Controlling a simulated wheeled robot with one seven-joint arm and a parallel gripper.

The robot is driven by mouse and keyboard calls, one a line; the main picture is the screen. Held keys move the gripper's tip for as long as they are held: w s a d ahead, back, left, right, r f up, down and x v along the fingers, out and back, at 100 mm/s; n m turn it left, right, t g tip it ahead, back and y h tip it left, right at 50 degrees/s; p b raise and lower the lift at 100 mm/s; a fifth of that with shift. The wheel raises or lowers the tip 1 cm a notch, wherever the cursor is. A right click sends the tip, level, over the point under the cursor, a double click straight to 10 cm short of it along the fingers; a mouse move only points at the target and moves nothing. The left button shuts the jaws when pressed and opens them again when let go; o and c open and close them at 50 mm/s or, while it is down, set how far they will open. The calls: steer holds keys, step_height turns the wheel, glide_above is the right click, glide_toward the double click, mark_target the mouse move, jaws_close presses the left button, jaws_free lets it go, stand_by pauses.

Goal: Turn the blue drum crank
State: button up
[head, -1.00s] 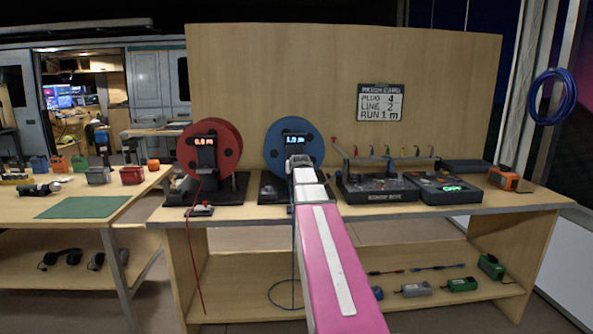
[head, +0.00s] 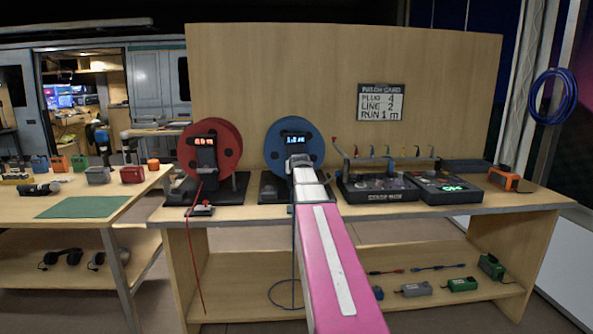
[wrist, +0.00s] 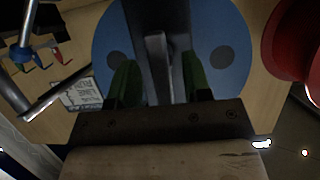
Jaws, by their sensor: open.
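The blue drum (head: 278,150) stands on the bench on a dark base, with a small lit display on its front that is hard to read now. In the wrist view the blue drum (wrist: 222,30) fills the upper middle, behind a dark upright. My gripper (wrist: 160,85) is open in front of it, with a green-padded finger on each side of a grey bar (wrist: 158,65), which looks like a crank part. I cannot tell whether the fingers touch it. In the head view my arm hides the crank and the lower part of the drum. A blue cable hangs below.
A red drum (head: 228,150) stands close to the left. A console (head: 378,188) and a box with a green display (head: 447,188) stand to the right. A patch card (head: 380,103) is on the back board (head: 330,60).

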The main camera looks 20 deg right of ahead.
steer(key=v, duration=1)
steer(key=shift+s, duration=0.2)
steer(key=shift+r, duration=0.1)
